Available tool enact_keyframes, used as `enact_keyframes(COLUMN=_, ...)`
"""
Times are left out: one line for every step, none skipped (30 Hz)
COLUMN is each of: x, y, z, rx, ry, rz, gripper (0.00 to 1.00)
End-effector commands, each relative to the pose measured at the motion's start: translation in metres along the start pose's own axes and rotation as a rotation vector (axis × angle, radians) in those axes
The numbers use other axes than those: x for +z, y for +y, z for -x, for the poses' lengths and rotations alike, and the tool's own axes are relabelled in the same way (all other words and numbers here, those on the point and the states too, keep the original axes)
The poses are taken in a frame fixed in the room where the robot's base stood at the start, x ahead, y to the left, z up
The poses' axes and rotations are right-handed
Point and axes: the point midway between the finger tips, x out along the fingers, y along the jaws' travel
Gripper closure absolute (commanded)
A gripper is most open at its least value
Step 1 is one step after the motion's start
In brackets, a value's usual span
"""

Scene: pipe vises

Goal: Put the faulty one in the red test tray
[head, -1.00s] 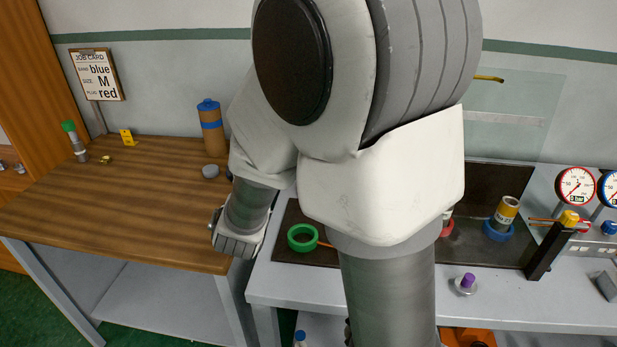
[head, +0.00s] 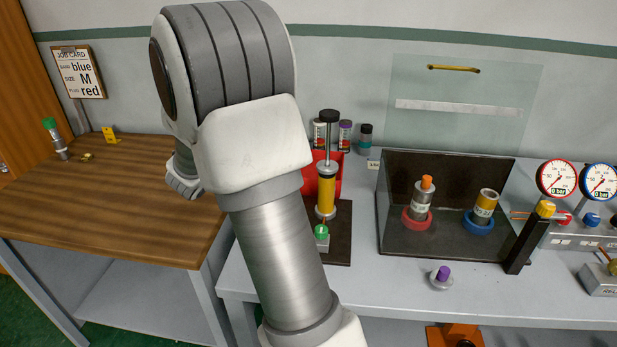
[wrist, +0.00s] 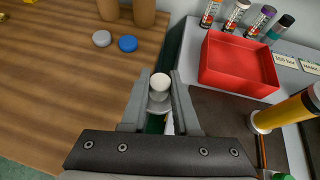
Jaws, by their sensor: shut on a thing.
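In the wrist view my gripper (wrist: 160,95) is shut on a small fitting (wrist: 160,82) with a white round top and a grey collar. Its lower part is hidden between the fingers, so I cannot see any band. The gripper hangs near the gap between the wooden table and the grey bench. The red tray (wrist: 237,88) is empty, ahead and right of it. In the head view the tray (head: 310,186) shows partly behind the yellow pump, and my arm hides the gripper's fingertips.
A yellow-bodied pump (head: 327,187) stands upright beside the tray, with several bottles (head: 345,135) behind. A clear-lidded box (head: 450,243) holds two fittings in red and blue rings. A purple-plugged fitting (head: 441,278) stands in front. A job card (head: 78,73) reads blue, M, red.

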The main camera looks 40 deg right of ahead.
Motion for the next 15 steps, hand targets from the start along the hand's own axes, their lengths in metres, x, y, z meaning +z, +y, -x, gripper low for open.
enact_keyframes(x=0.008, y=-0.024, z=-0.027, rx=-0.053, ry=-0.003, rz=-0.032, gripper=1.0)
enact_keyframes(x=0.015, y=-0.037, z=-0.04, rx=-0.081, ry=-0.004, rz=-0.046, gripper=1.0)
enact_keyframes(x=0.022, y=-0.055, z=-0.056, rx=-0.116, ry=-0.003, rz=-0.066, gripper=1.0)
enact_keyframes(x=0.029, y=-0.069, z=-0.068, rx=-0.142, ry=-0.004, rz=-0.08, gripper=1.0)
enact_keyframes(x=0.035, y=-0.083, z=-0.08, rx=-0.166, ry=-0.004, rz=-0.093, gripper=1.0)
enact_keyframes(x=0.043, y=-0.102, z=-0.094, rx=-0.195, ry=-0.004, rz=-0.109, gripper=1.0)
enact_keyframes(x=0.049, y=-0.117, z=-0.104, rx=-0.217, ry=-0.005, rz=-0.121, gripper=1.0)
enact_keyframes(x=0.054, y=-0.13, z=-0.113, rx=-0.235, ry=-0.005, rz=-0.132, gripper=1.0)
enact_keyframes(x=0.061, y=-0.148, z=-0.123, rx=-0.259, ry=-0.006, rz=-0.144, gripper=1.0)
enact_keyframes(x=0.066, y=-0.161, z=-0.131, rx=-0.274, ry=-0.005, rz=-0.153, gripper=1.0)
enact_keyframes(x=0.07, y=-0.173, z=-0.137, rx=-0.288, ry=-0.006, rz=-0.16, gripper=1.0)
enact_keyframes(x=0.076, y=-0.187, z=-0.144, rx=-0.303, ry=-0.006, rz=-0.168, gripper=1.0)
enact_keyframes(x=0.079, y=-0.195, z=-0.148, rx=-0.311, ry=-0.005, rz=-0.173, gripper=1.0)
enact_keyframes(x=0.083, y=-0.203, z=-0.151, rx=-0.319, ry=-0.006, rz=-0.177, gripper=1.0)
enact_keyframes(x=0.086, y=-0.211, z=-0.155, rx=-0.327, ry=-0.005, rz=-0.181, gripper=1.0)
